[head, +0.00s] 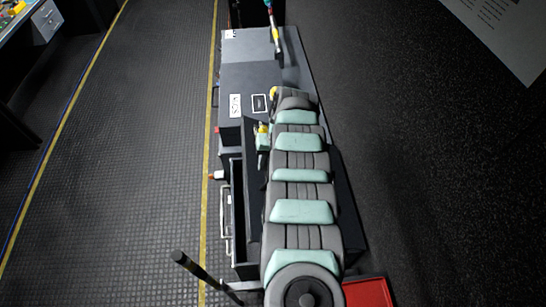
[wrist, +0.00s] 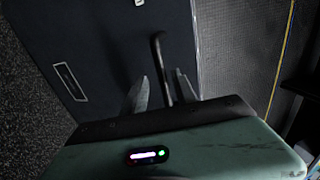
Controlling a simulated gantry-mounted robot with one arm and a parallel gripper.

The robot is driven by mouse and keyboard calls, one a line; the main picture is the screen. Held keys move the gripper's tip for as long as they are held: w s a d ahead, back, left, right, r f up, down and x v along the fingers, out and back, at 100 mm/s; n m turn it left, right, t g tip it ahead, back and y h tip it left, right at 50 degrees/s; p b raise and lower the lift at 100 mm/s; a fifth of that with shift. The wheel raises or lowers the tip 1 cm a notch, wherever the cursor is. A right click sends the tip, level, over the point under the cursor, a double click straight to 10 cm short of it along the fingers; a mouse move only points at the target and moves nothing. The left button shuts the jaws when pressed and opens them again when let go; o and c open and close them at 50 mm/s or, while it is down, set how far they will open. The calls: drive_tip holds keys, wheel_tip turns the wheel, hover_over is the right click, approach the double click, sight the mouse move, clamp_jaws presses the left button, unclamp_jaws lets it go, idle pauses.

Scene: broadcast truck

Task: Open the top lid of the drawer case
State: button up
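The drawer case (head: 258,55) is a long dark grey box on the floor, with a flat top bearing a white label (head: 235,105) and a framed label (head: 259,103). The framed label also shows on a dark panel in the wrist view (wrist: 70,80). My gripper (wrist: 160,92) is over the case, its two grey fingers apart. A thin dark bent bar (wrist: 161,65) shows between the fingers in the wrist view, closer to the right finger; I cannot tell whether they touch. My arm hides much of the case's right side in the head view.
An open, narrow compartment (head: 238,205) with a pale rail shows at the case's lower left. A black-handled lever (head: 190,265) sticks out near the bottom. A red tray (head: 369,291) lies at the bottom right. Ribbed floor (head: 110,190) on the left is clear.

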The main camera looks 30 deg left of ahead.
drive_tip(key=shift+s+a+f, duration=0.25)
drive_tip(key=shift+a+f, duration=0.05)
drive_tip(key=shift+f, duration=0.1)
drive_tip(key=shift+w, duration=0.1)
